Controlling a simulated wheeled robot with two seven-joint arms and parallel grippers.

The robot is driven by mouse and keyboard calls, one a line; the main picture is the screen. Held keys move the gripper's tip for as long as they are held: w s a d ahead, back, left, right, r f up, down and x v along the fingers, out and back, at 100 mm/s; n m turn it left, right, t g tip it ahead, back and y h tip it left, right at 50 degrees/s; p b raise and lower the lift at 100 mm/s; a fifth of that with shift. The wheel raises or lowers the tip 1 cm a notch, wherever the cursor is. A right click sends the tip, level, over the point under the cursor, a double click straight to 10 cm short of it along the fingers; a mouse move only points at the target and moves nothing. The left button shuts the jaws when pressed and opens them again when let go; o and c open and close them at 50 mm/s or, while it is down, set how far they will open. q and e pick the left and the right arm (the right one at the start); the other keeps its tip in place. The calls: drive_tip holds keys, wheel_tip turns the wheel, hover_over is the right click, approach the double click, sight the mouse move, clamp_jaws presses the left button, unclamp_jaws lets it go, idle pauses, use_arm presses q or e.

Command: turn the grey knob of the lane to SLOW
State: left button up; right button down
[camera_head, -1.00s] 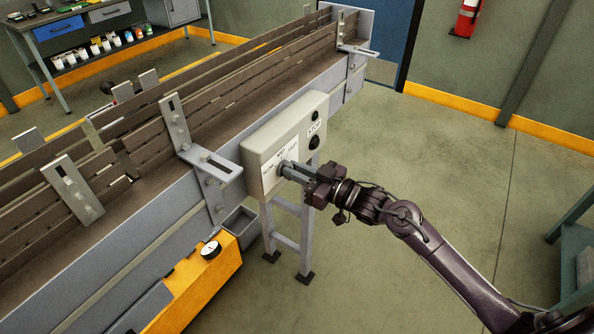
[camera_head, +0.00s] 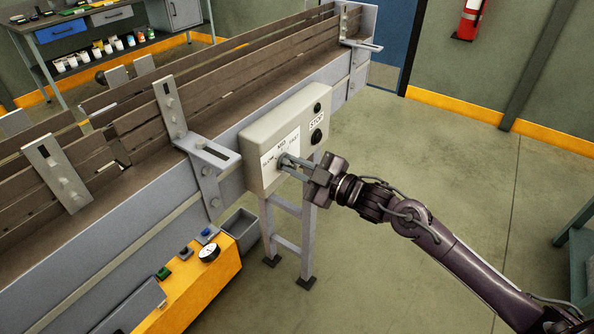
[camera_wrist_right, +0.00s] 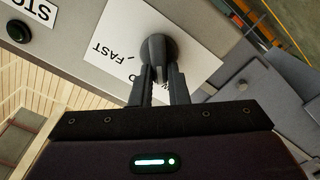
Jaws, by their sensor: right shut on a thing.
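The lane's control box (camera_head: 262,131) is a pale grey panel on the side of the conveyor. Its white label reads SLOW at the left, MID at the top and FAST at the right. The grey knob (camera_wrist_right: 157,48) shows in the wrist view between my right fingertips, in front of the label (camera_wrist_right: 112,42). My right gripper (camera_head: 288,162) reaches the panel from the right and is shut on the knob. The fingers partly hide the knob and the SLOW end of the label in the wrist view. I cannot tell which mark the knob points to. My left gripper is not in view.
A STOP label (camera_head: 316,121) and a black button (camera_head: 316,136) are on the panel right of the knob. A yellow box (camera_head: 190,290) with a dial and buttons stands lower left. Brown guide rails (camera_head: 225,87) line the conveyor.

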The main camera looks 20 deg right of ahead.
drive_tip(key=shift+f+n, duration=0.1)
drive_tip(key=shift+n, duration=0.4)
drive_tip(key=shift+b, duration=0.3)
drive_tip(key=c, duration=1.4)
unclamp_jaws()
drive_tip(key=shift+s, duration=0.1)
drive_tip(key=shift+s+d+f, duration=0.1)
drive_tip(key=shift+s+d, duration=0.1)
drive_tip(key=shift+s, duration=0.05)
drive_tip(key=b+v, duration=0.1)
drive_tip(key=v, duration=0.6)
drive_tip(key=shift+b, duration=0.35)
